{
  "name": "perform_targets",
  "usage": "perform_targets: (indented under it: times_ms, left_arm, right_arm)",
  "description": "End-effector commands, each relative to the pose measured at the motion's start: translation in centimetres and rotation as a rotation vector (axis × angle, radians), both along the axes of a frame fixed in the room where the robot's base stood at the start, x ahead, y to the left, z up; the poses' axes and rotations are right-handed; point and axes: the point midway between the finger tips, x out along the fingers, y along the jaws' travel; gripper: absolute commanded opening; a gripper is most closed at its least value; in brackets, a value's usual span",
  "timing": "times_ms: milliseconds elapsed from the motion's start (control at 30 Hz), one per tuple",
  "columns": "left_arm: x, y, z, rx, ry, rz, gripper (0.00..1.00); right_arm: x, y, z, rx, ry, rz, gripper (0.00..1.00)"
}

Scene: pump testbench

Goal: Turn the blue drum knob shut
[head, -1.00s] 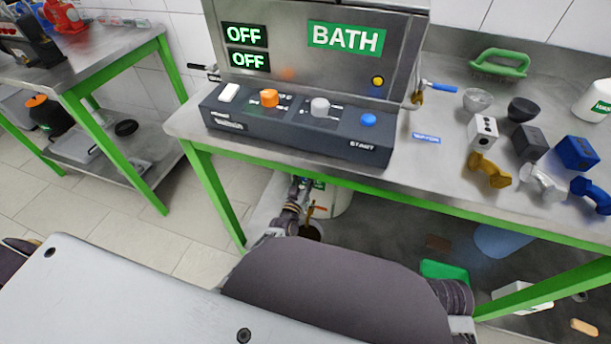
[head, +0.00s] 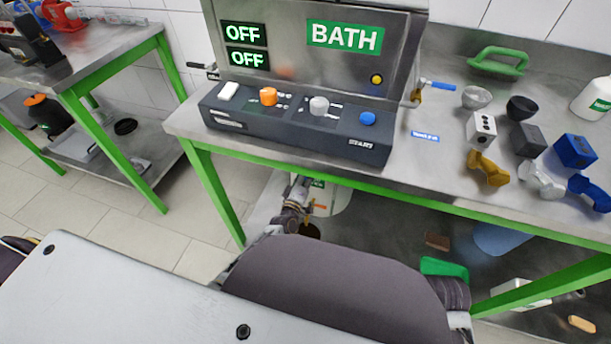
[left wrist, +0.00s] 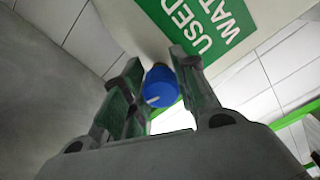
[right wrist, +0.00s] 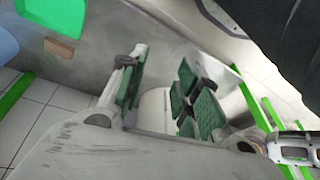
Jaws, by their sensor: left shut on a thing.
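The blue drum knob (left wrist: 161,86) with a white mark shows in the left wrist view, in front of a pale drum with a green "USED WATER" label (left wrist: 205,25). My left gripper (left wrist: 158,62) has one finger on each side of the knob and is shut on it. In the head view the white drum (head: 338,200) stands under the bench, and a gripper (head: 298,207) is at its left side; the knob is hidden there. My right gripper (right wrist: 160,78) is open, its fingers apart, with nothing held between them.
The steel bench (head: 430,175) with green legs stands above the drum. A control box (head: 300,125) and several small parts are on it. A green tray (head: 443,267), a brown block (head: 437,242) and a blue container (head: 500,240) are below, right of the drum.

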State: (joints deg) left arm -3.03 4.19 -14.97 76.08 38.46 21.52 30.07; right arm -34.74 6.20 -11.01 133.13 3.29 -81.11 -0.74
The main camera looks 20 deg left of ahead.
Motion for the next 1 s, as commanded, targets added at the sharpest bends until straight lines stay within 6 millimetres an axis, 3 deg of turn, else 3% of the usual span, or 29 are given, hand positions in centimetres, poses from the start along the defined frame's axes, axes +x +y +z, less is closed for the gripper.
perform_targets:
  times_ms: [400,933,967,1000]
  left_arm:
    - [0.03,0.05,0.09,-0.232,0.006,0.001,0.05]
    - [0.03,0.09,0.10,-0.261,0.008,0.002,0.05]
    - [0.03,0.09,0.10,-0.261,0.008,0.002,0.33]
    - [0.03,0.08,0.10,-0.261,0.008,0.002,0.38]
  right_arm:
    - [-0.11,0.16,0.78,0.008,-0.015,0.003,0.33]
    - [-0.15,0.14,0.93,0.006,-0.016,0.005,0.33]
    - [-0.15,0.14,0.93,0.006,-0.016,0.005,0.33]
    - [-0.15,0.14,0.93,0.006,-0.016,0.005,0.33]
